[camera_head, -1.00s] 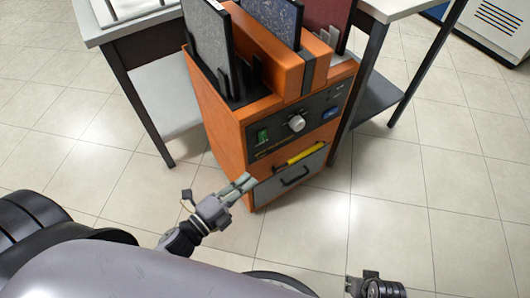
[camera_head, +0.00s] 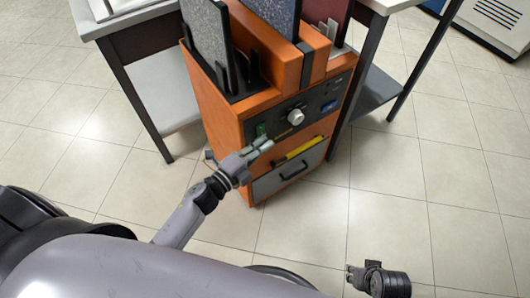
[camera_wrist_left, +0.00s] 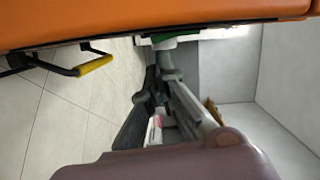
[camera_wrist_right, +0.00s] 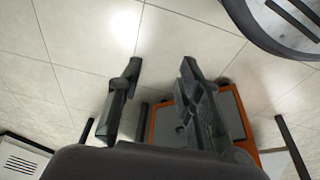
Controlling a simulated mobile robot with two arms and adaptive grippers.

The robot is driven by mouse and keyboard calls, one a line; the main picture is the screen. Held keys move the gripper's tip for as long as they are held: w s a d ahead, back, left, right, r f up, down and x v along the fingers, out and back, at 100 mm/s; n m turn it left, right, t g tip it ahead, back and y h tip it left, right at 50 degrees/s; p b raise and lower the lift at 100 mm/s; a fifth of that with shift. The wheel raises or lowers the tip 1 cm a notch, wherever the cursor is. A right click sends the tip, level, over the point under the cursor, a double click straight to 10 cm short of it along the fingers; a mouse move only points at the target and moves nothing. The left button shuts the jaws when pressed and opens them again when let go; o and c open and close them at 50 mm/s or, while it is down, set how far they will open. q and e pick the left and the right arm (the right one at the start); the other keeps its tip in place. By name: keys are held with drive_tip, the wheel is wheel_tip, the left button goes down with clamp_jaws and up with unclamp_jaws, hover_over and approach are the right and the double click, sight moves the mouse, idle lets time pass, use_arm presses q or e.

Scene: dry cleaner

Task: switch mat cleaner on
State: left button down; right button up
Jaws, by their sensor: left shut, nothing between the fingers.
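The mat cleaner (camera_head: 222,118) is an orange box standing on the floor between tables. Its dark front panel (camera_head: 318,103) carries a green switch (camera_head: 261,130), a pale round knob (camera_head: 296,117) and a blue element (camera_head: 329,106). My left gripper (camera_head: 265,145) is shut and empty, its tips close to the panel just below the green switch. In the left wrist view the green switch (camera_wrist_left: 170,42) lies just beyond the fingertips; I cannot tell whether they touch. The switch's position is too small to read. My right gripper (camera_wrist_right: 160,66) is open and empty, low and away from the cleaner.
A yellow strip (camera_head: 299,150) and a grey drawer front with a black handle (camera_head: 293,172) lie below the panel. Mats (camera_head: 207,35) stand upright in the cleaner's top slots. Tables flank it, with a table leg (camera_head: 137,100) at left. The tiled floor (camera_head: 400,215) in front is clear.

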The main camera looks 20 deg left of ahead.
use_arm(q)
drive_tip(key=shift+w+a, duration=0.1)
use_arm(e)
drive_tip(key=shift+s+d+f, duration=0.1)
drive_tip(key=shift+s+f, duration=0.05)
use_arm(q)
drive_tip(key=shift+w+a+f+m+b, duration=0.2)
drive_tip(key=shift+w+a+m+b, duration=0.1)
drive_tip(key=shift+m+b, duration=0.3)
use_arm(e)
drive_tip(key=r, duration=0.5)
drive_tip(key=shift+w, duration=0.2)
use_arm(q)
drive_tip(key=shift+s+f, duration=0.1)
use_arm(e)
drive_tip(key=shift+d, duration=0.1)
